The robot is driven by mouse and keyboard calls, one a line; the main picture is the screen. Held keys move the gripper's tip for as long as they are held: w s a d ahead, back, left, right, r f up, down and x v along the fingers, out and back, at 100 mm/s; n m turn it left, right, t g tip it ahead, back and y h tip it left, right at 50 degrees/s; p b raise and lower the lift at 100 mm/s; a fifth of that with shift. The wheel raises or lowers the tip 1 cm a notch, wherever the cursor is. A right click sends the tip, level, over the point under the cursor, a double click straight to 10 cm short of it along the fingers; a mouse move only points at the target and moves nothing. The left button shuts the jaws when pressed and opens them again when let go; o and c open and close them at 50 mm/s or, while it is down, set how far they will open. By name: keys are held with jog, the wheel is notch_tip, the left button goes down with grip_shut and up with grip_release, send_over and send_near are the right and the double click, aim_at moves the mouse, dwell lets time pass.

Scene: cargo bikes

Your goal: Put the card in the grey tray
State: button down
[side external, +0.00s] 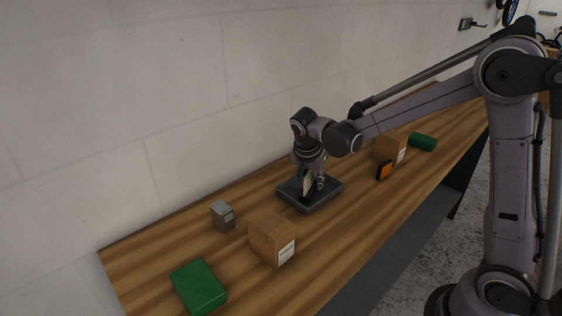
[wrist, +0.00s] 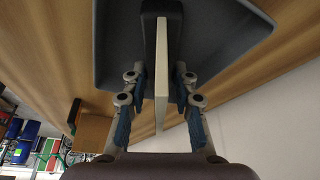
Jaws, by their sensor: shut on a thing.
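The grey tray (side external: 296,203) is a shallow dark tray on the wooden bench; it also fills the upper part of the wrist view (wrist: 235,35). My gripper (side external: 314,186) points down over the tray. It is shut on the card (side external: 307,184), a thin cream piece held on edge. In the wrist view the card (wrist: 161,85) shows edge-on between the two fingers of my gripper (wrist: 162,50). The card's lower end is inside the tray's outline. I cannot tell whether it touches the tray floor.
On the bench (side external: 160,254) stand a cardboard box (side external: 268,236), a small grey box (side external: 222,215) and a green box (side external: 199,286) to the left. Another cardboard box (side external: 388,148), an orange-faced item (side external: 384,170) and a green cylinder (side external: 422,142) are to the right. A wall runs behind.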

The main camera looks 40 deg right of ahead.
jog(key=shift+f, duration=0.1)
jog(key=c, duration=1.1)
grip_release()
jog(key=shift+o, duration=0.2)
jog(key=v, duration=1.2)
jog(key=shift+s, duration=0.1)
jog(key=n+t+y, duration=0.2)
jog(key=n, duration=0.4)
send_near(308, 194)
jog(key=s+r, duration=0.3)
jog(key=s, duration=0.1)
jog(key=s+a+f+n+t+y, duration=0.1)
jog(key=s+f+n+t+y, duration=0.1)
jog(key=s+n, duration=0.4)
jog(key=shift+s+f+n+t, duration=0.3)
jog(key=shift+f+n+t, duration=0.5)
jog(key=shift+f, duration=0.3)
